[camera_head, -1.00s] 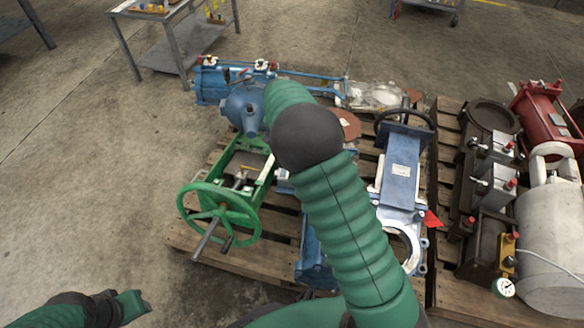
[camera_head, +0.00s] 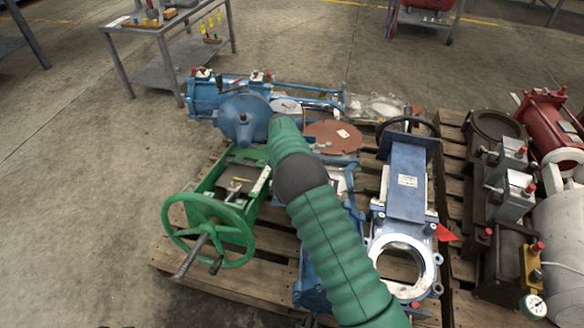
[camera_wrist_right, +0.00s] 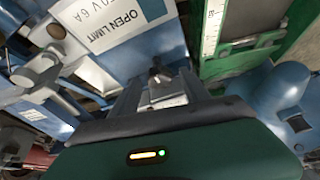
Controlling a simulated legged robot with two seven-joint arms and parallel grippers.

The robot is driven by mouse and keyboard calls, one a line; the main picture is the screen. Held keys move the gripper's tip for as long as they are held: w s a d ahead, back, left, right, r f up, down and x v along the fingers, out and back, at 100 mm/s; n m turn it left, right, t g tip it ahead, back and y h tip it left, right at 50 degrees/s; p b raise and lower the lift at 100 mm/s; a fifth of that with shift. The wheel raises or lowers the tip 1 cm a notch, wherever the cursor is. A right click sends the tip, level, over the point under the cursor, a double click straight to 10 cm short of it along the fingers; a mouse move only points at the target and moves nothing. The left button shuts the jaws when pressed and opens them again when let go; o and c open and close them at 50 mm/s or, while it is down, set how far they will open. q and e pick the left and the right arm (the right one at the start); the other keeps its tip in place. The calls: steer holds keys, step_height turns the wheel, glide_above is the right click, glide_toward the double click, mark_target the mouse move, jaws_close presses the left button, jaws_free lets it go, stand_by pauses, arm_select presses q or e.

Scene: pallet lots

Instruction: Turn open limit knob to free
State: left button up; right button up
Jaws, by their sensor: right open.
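In the right wrist view a white label (camera_wrist_right: 112,27) reads "OPEN LIMIT", with a line like "20 V 6 A" below it, on a blue housing. Near it a small dark knob (camera_wrist_right: 157,70) stands above a pale grey plate; its pointing direction is too small to read. My right gripper (camera_wrist_right: 162,84) is open and empty, with the knob between its fingers in the picture. I cannot tell how far the fingertips are from it. In the head view my green-sleeved right arm reaches to the blue domed actuator (camera_head: 242,118) and hides the right hand. My left gripper is out of view.
A green handwheel (camera_head: 208,230) projects at the pallet's left. A blue gate valve (camera_head: 404,185) with a red tag lies right of my arm. Grey cylinders and a gauge (camera_head: 534,305) stand on the right pallet.

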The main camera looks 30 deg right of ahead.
steer(key=shift+d, duration=0.1)
jaws_close()
stand_by(0.3)
